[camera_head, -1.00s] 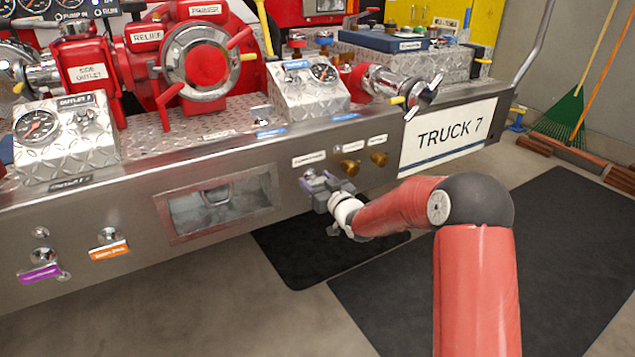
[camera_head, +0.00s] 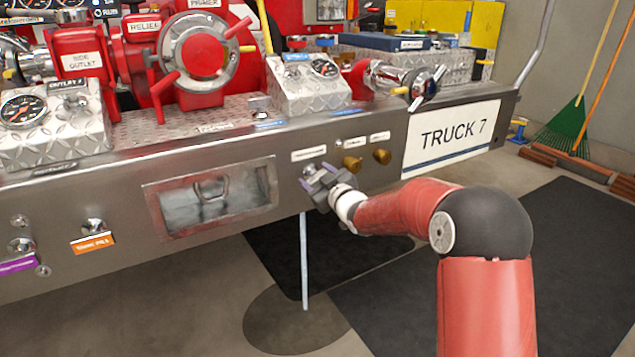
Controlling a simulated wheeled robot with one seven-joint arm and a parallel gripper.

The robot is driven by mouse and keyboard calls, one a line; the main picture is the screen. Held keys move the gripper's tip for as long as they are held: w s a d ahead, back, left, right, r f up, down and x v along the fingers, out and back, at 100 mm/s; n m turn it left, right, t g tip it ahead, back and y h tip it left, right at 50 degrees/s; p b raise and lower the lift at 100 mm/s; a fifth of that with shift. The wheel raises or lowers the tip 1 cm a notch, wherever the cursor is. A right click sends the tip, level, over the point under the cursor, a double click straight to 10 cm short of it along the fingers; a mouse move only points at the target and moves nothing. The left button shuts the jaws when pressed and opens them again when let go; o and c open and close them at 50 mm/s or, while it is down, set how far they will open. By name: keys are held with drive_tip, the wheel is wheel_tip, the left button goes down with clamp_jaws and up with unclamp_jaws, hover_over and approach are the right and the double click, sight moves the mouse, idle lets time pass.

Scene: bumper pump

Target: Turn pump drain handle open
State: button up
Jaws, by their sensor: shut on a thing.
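The pump drain handle (camera_head: 310,171) is a small lavender-grey handle on the bumper's front face, below a white label (camera_head: 315,153) too small to read. My gripper (camera_head: 321,183) is at the panel, shut on the handle and covering most of it. My gripper looks tilted against the panel. A thin pale stream of water (camera_head: 304,262) falls straight from below the handle to the floor. A dark wet patch (camera_head: 285,325) lies around where it lands.
Two brass knobs (camera_head: 367,160) sit close to the right of the handle. A recessed window (camera_head: 212,196) is to its left, and the TRUCK 7 plate (camera_head: 453,137) is further right. Dark mats (camera_head: 480,270) lie on the floor; the space before the bumper is free.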

drive_tip(key=o, duration=1)
drive_tip(key=v, duration=0.7)
drive_tip(key=shift+s+d, duration=0.2)
drive_tip(key=shift+s, duration=0.15)
